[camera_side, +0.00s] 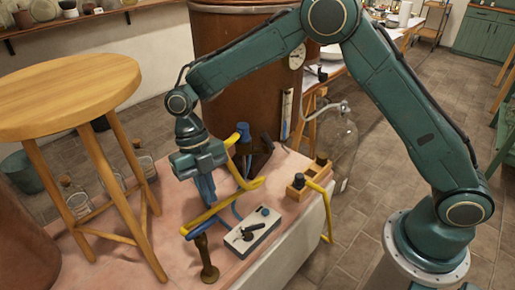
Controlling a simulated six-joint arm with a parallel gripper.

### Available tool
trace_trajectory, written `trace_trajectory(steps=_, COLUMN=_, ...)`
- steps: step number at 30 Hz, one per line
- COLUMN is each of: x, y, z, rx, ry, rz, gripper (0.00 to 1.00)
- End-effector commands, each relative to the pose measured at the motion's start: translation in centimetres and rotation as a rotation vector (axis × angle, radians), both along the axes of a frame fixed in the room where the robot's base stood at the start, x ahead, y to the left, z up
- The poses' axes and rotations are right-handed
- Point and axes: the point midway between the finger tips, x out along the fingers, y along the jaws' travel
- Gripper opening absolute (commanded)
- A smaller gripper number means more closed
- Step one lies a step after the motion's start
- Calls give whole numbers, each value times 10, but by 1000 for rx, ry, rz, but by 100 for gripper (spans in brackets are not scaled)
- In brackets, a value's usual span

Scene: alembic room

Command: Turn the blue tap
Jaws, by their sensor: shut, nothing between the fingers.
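My gripper (208,197) points down over the pink-topped table, its blue-grey fingers shut with nothing held. It is close to the bent yellow pipes (248,184) and overlaps them in the picture; I cannot tell whether it touches them. Blue parts show behind and below the fingers, including a blue cylinder (243,147) at the upper end of the yellow pipe. A small blue knob (265,211) sits on a grey box (250,234) to the right. Which blue part is the tap is too small and partly hidden to tell.
A round wooden stool (68,92) stands at the left, close to my gripper. A brass post (207,262) stands at the table's front. A wooden box (308,181) is at the right, and a large copper vessel (232,75) rises behind. Bare pink tabletop (180,235) lies front left.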

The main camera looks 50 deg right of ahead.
Motion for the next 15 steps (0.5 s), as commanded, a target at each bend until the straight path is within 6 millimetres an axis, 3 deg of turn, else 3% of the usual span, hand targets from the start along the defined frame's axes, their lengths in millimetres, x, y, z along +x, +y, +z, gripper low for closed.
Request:
trace_trajectory(steps=8, x=0, y=1, z=2, rx=-1, ry=-1, rz=26, gripper=0)
trace_trajectory(steps=15, x=-2, y=3, z=3, rx=0, ry=-2, rz=155, gripper=0)
